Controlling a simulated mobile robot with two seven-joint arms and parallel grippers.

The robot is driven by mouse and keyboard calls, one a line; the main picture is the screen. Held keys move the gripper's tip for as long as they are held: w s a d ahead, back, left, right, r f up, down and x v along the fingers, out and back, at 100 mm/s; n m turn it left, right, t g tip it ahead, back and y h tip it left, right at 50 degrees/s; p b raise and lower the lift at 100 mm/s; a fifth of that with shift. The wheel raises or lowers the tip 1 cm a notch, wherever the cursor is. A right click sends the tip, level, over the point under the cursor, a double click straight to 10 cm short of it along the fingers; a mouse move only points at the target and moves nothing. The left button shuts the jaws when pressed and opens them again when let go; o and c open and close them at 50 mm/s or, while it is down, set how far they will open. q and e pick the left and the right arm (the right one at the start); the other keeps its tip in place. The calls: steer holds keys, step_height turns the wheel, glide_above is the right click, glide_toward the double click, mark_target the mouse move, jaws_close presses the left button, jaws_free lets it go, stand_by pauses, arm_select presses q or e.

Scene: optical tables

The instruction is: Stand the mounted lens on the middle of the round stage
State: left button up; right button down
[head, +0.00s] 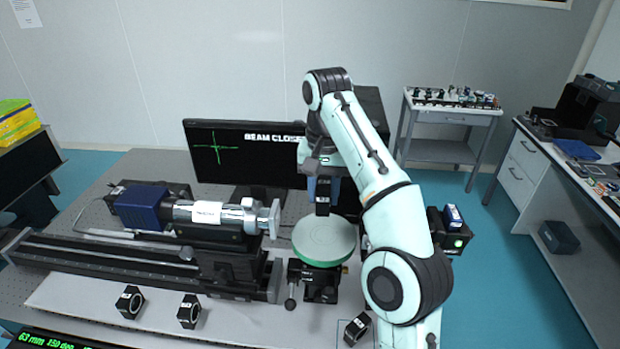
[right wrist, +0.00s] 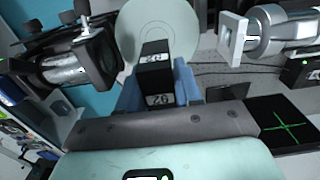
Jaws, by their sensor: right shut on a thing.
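The mounted lens (head: 322,208) is a small black block with white number labels. My right gripper (head: 323,188) is shut on it, and it hangs upright over the far part of the round stage in the head view. The round stage (head: 324,243) is a pale green disc on a black mount. In the right wrist view the lens (right wrist: 155,72) sits between the blue fingers of my right gripper (right wrist: 157,88), with the round stage (right wrist: 160,22) beyond it. Whether its underside touches the stage is hard to tell; it looks apart. My left gripper is not in view.
A silver and blue instrument (head: 205,212) on a black rail stands left of the stage. Black mounts (head: 130,302) (head: 189,311) (head: 357,329) stand on the pale board in front. A monitor (head: 235,152) stands behind. Black equipment (head: 450,232) is on the right.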

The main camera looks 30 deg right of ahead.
steer(key=shift+s+f, duration=0.45)
steer(key=shift+w+f, duration=0.1)
steer(key=shift+f, duration=2.7)
steer(key=shift+f, duration=0.6)
steer(key=c, duration=0.7)
jaws_free()
steer(key=r, duration=0.5)
steer(key=shift+w+r, duration=0.2)
steer(key=shift+r, duration=0.05)
steer(key=shift+s+r, duration=0.25)
steer(key=shift+r, duration=0.75)
